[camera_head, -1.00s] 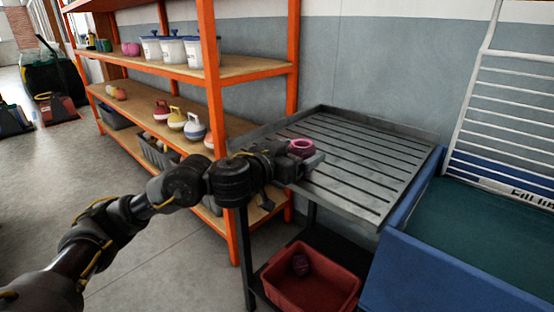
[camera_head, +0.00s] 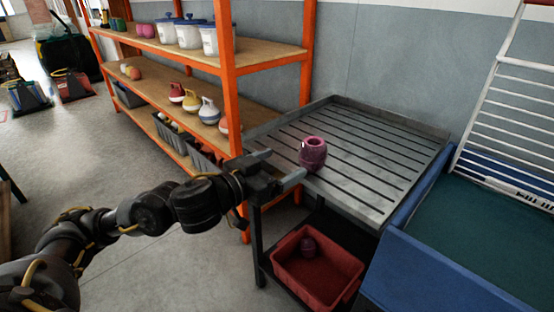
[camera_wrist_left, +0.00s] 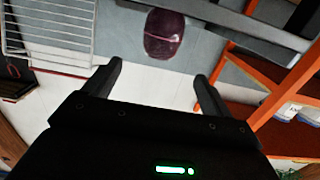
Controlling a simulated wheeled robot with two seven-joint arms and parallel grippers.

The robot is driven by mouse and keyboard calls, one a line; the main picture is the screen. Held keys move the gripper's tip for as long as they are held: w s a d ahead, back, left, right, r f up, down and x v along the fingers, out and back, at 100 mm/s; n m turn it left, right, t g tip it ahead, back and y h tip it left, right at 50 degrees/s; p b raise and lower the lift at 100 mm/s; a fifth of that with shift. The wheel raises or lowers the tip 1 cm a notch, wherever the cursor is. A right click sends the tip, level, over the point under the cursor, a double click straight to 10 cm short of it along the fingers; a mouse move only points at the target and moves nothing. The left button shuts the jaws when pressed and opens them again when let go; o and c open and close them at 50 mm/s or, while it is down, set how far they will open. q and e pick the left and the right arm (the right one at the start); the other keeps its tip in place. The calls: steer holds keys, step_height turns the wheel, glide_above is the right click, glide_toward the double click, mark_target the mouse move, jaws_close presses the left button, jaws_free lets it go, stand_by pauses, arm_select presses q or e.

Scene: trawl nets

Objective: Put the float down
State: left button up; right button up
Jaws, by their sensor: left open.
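The float (camera_head: 313,154) is a purple-maroon rounded body with a ring-like top. It stands upright on the grey slatted table (camera_head: 400,190), near its left front part. In the left wrist view the float (camera_wrist_left: 164,33) shows beyond the fingertips, apart from them. My left gripper (camera_head: 282,168) is open and empty, just left of the float at the table's edge. My right gripper is in neither view.
Orange shelving (camera_head: 231,100) with tubs and floats stands close on the left. A blue tank (camera_head: 450,255) adjoins the table on the right. Most of the tabletop is clear.

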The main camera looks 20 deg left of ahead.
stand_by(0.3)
arm_select(q)
steer(key=s+a+f+n+g+y, duration=0.1)
steer(key=s+f+g+y, duration=0.15)
steer(key=f, duration=1.15)
steer(key=s+a+f+n+g+y, duration=0.1)
steer(key=f+n+g+y, duration=0.15)
steer(key=f, duration=1.25)
steer(key=s+a+f+m+g+y, duration=0.1)
steer(key=s+f+g, duration=0.6)
steer(key=s+f, duration=1.3)
steer(key=shift+s+a+g+y, duration=0.3)
steer(key=shift+s+g, duration=0.1)
steer(key=shift+s, duration=0.45)
steer(key=shift+o, duration=0.7)
steer(key=shift+s, duration=0.15)
